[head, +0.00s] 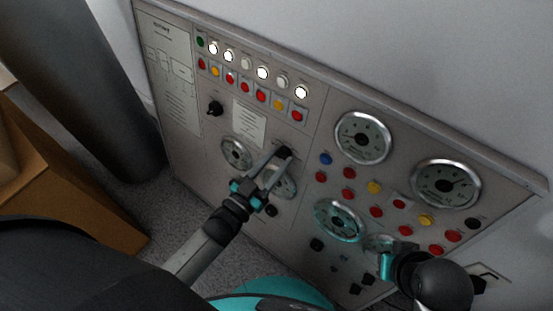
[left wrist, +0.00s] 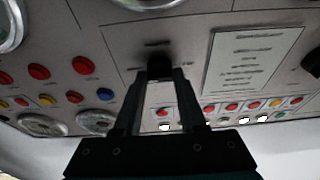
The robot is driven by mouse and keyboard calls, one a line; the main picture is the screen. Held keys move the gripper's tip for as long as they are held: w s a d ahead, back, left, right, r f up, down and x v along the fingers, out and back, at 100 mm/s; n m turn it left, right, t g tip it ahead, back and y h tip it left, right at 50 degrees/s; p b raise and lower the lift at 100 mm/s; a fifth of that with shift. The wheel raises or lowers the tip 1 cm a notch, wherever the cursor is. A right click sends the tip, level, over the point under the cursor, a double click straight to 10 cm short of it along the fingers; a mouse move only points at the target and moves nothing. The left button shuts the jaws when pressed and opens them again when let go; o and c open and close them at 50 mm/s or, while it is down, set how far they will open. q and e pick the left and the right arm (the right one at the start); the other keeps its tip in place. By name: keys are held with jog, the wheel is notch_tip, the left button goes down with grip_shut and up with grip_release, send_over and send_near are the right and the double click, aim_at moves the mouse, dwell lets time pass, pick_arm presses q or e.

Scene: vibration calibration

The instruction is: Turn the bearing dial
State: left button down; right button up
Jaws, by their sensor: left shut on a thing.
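The grey control panel (head: 315,125) carries several gauges, lamps, buttons and small black knobs. My left gripper (head: 284,156) reaches up to a black dial (head: 285,150) at mid-panel, right of a white label plate. In the left wrist view the two fingers (left wrist: 160,76) close on the sides of this dial (left wrist: 159,64). Its label is too small to read, so I cannot confirm it is the bearing dial.
Another black knob (head: 215,108) sits left of the label plate (head: 249,124). Rows of lit lamps and coloured buttons (head: 262,96) lie above. A dark cylinder (head: 95,90) and a brown box (head: 85,200) stand at left. Grey carpet (head: 165,215) shows below the panel.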

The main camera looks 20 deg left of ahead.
dwell(0.3)
pick_arm(q)
jog(key=c, duration=0.5)
grip_release()
pick_arm(e)
jog(key=shift+a, duration=0.1)
jog(key=shift+r, duration=0.1)
pick_arm(q)
jog(key=shift+s+a, duration=0.1)
jog(key=shift+s, duration=0.2)
jog(key=p+v, duration=0.3)
jog(key=v, duration=1.1)
jog(key=shift+s+a, duration=0.2)
jog(key=shift+s, duration=0.1)
pick_arm(e)
notch_tip(320, 180, down, 6)
jog(key=g, duration=0.1)
jog(key=shift+s, duration=0.45)
pick_arm(q)
jog(key=shift+f, duration=0.2)
pick_arm(e)
jog(key=shift+f, duration=0.2)
